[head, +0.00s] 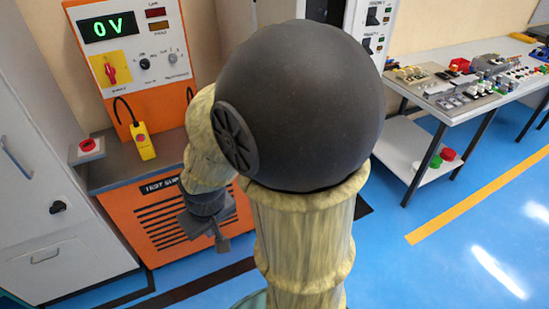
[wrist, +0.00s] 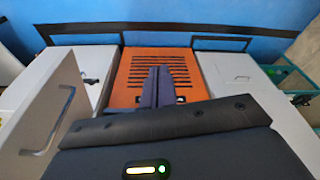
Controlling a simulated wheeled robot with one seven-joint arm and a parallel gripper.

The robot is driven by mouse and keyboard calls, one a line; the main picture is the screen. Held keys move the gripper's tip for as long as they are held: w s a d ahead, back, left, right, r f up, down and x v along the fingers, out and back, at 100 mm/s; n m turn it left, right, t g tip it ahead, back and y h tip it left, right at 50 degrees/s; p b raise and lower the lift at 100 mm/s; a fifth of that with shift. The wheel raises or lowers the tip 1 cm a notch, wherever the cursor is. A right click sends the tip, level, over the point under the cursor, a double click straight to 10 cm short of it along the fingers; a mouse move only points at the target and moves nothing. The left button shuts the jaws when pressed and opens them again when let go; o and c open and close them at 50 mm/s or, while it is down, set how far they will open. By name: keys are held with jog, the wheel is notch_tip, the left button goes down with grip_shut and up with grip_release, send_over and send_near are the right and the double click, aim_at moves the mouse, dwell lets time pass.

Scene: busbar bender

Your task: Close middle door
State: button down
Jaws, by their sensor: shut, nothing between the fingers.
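In the wrist view, a pale door panel (wrist: 45,115) with a metal bar handle (wrist: 55,125) stands swung out at the left, apart from my gripper. I cannot tell for sure that it is the middle door. My gripper (wrist: 158,72) is shut and empty, its fingers in front of the orange slotted panel (wrist: 125,68). In the head view, my gripper (head: 222,243) points down in front of the orange test supply cabinet (head: 150,235). My arm hides what stands behind it, and no open door shows there.
A grey cabinet (head: 50,235) with handles stands at the left. A yellow pendant (head: 142,142) and a red button box (head: 87,150) sit on the orange unit's ledge. A workbench (head: 440,95) with parts stands at the right. The blue floor (head: 450,200) in front of it is clear.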

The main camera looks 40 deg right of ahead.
jog(key=w+d+r+n+g+h+b, duration=0.1)
jog(key=w+d+r+n+g+h, duration=0.2)
jog(key=w+d+n, duration=0.3)
jog(key=w+d+r+n+g+h+b, duration=0.2)
jog(key=w+d+r+n+g+h, duration=0.1)
jog(key=d, duration=0.7)
jog(key=w+r+n+h, duration=0.1)
jog(key=w+n+h, duration=0.1)
jog(key=w+n, duration=0.1)
jog(key=shift+w+r+n+g, duration=0.3)
jog(key=shift+w+r, duration=0.05)
jog(key=d+r+x, duration=0.1)
jog(key=r+x, duration=0.1)
jog(key=x, duration=1.1)
jog(key=shift+s+d, duration=0.4)
jog(key=shift+d, duration=0.2)
